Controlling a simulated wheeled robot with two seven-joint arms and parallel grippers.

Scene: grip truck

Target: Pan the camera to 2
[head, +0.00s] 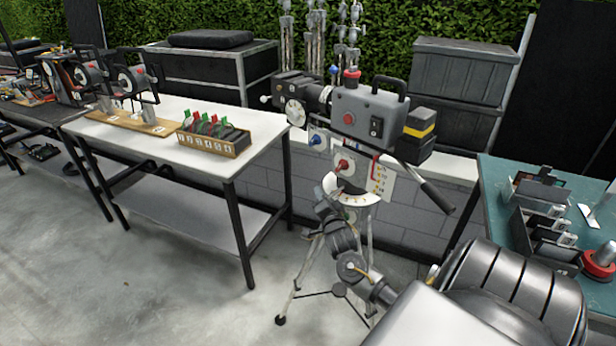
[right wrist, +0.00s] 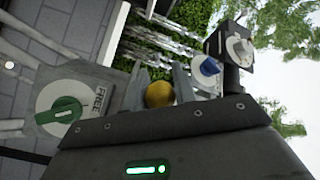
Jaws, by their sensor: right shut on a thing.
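The grey film camera (head: 362,112) sits on a tripod (head: 300,262) in the middle of the head view. Below it are a blue knob (head: 316,140), a red knob (head: 342,165) and a white curved scale (head: 352,198) whose marks I cannot read. A black handle (head: 428,190) slants down to the right. My right gripper (head: 324,198) is at the front left of the tripod head, by the scale. In the right wrist view its fingers (right wrist: 160,88) are shut around a round yellow knob (right wrist: 160,94). A green knob (right wrist: 60,112) marked FREE is beside it. My left gripper is out of view.
A white table (head: 180,150) with a wooden box of clapper-like items (head: 213,138) stands to the left. A teal table (head: 490,200) with gear and a red knob stands at the right. A low block wall and grey cases (head: 465,70) are behind. Concrete floor is open at front left.

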